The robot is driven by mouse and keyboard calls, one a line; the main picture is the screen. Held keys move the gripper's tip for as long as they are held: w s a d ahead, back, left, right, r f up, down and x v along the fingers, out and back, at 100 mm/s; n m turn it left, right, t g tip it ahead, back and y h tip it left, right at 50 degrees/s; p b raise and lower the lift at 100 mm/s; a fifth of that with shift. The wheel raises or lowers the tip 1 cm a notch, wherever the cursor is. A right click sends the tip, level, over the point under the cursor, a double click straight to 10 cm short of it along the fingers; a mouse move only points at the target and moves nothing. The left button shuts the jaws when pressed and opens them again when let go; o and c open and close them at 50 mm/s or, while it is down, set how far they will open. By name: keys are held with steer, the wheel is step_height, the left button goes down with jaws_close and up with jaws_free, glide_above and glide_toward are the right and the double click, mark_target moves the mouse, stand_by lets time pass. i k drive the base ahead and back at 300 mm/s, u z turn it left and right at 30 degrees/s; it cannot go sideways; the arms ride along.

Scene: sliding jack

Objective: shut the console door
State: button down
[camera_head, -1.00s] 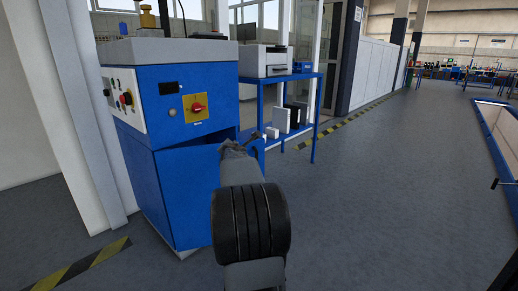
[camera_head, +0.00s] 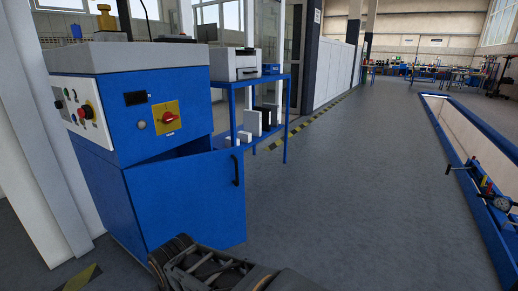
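The blue console (camera_head: 160,115) stands at the left, with a grey top and a red knob on a yellow plate. Its blue door (camera_head: 185,205) is ajar and swung out at its right side. A dark gap shows above it, between door and body. A black handle (camera_head: 236,168) sits near the door's free right edge. My arm crosses the bottom edge of the view, in front of the door's lower part. Its dark linkage end, seemingly my gripper (camera_head: 185,263), is low and apart from the handle. Whether its fingers are open or shut is unclear.
A blue shelf table (camera_head: 287,110) with a printer (camera_head: 235,64) stands behind the console, to the right of the door. Grey floor (camera_head: 360,190) lies open on the right. A blue-edged pit (camera_head: 470,150) lies at the far right.

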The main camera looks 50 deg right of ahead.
mark_target(202, 196)
steer(key=z, duration=0.6)
steer(key=i, duration=0.75)
steer(key=z, duration=0.1)
